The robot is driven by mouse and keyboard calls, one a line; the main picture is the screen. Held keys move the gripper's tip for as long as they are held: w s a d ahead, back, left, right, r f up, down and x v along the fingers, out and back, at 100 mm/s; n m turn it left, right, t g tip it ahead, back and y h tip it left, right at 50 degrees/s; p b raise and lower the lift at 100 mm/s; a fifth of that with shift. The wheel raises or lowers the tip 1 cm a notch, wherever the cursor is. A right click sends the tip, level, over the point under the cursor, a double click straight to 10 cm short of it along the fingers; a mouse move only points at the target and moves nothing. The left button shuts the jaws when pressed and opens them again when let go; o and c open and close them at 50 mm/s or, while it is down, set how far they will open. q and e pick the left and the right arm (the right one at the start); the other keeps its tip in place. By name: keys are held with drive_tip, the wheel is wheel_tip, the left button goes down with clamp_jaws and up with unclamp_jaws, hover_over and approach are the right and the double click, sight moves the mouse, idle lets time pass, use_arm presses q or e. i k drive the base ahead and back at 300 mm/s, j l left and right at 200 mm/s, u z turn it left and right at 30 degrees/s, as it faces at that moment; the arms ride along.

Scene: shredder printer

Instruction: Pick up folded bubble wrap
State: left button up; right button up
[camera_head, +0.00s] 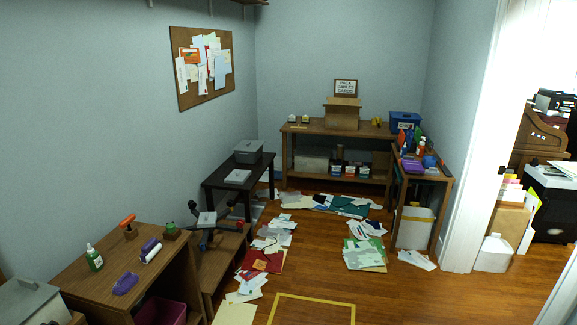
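I cannot pick out the folded bubble wrap for certain. A pale, blocky item (311,161) lies on the lower shelf of the wooden table (312,127) at the back wall; it is too small to tell what it is. An open cardboard box (342,114) stands on that table under a sign reading "PACK CABLES CARDS" (346,87). Neither of my grippers shows in the head view.
Papers and folders (364,254) litter the floor in two strips, with bare floor (320,225) between them. A yellow floor outline (312,297) lies in front. A dark table (218,180) and wooden benches (75,275) line the left; a side table (436,178) stands right.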

sight(207, 219)
drive_tip(key=i, duration=1.7)
